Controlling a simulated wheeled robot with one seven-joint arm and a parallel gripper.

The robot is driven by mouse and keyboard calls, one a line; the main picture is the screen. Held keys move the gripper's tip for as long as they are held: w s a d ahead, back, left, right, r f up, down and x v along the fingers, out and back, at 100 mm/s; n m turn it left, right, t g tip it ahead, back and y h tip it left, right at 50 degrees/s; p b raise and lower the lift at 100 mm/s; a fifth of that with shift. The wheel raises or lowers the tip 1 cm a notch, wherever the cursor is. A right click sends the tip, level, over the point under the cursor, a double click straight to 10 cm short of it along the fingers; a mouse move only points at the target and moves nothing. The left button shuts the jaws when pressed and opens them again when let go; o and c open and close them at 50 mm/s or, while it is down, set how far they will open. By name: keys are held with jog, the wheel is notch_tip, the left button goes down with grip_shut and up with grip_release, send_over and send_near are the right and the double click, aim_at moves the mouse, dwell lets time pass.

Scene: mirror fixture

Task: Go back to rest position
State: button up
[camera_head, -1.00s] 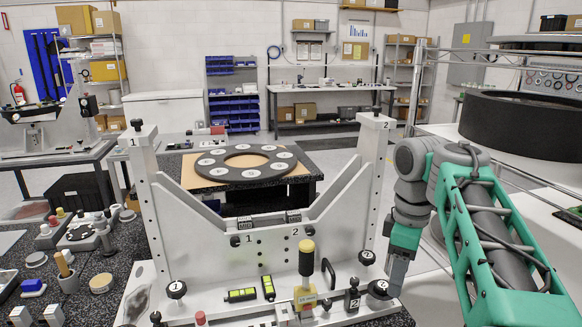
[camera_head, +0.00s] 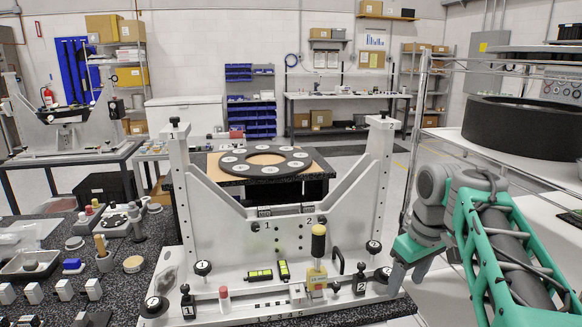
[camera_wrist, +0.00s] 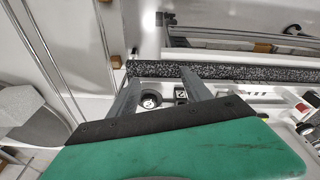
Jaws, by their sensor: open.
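My gripper (camera_wrist: 160,84) shows in the wrist view with its two grey fingers apart and nothing between them. In the head view my gripper (camera_head: 397,279) hangs at the right end of the white mirror fixture (camera_head: 235,258), close to a black knob marked 2 (camera_head: 384,273). Whether it touches the fixture cannot be told. The green wrist (camera_head: 411,248) hides part of the fingers. A yellow-topped tool (camera_head: 318,260) stands upright on the fixture's base. In the wrist view a round black knob (camera_wrist: 151,101) shows beyond the fingers.
The speckled worktop (camera_head: 150,258) bears several small parts at left. A dark ring (camera_head: 263,163) lies on a table behind the fixture. A wire rack (camera_head: 425,125) with a large black ring (camera_head: 525,125) stands close on the right. Open floor (camera_head: 352,170) shows behind.

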jog(key=s+a+f+m, duration=0.1)
jog(key=s+f+m, duration=0.6)
jog(key=f, duration=0.5)
jog(key=s+a+f+p, duration=0.2)
jog(key=s+a+f, duration=0.15)
jog(key=s, duration=0.55)
jog(key=a+r+n+t, duration=0.1)
jog(key=a+r+n, duration=0.1)
jog(key=a+r, duration=0.3)
jog(key=shift+w+h+p, duration=0.3)
jog(key=shift+w+p, duration=0.1)
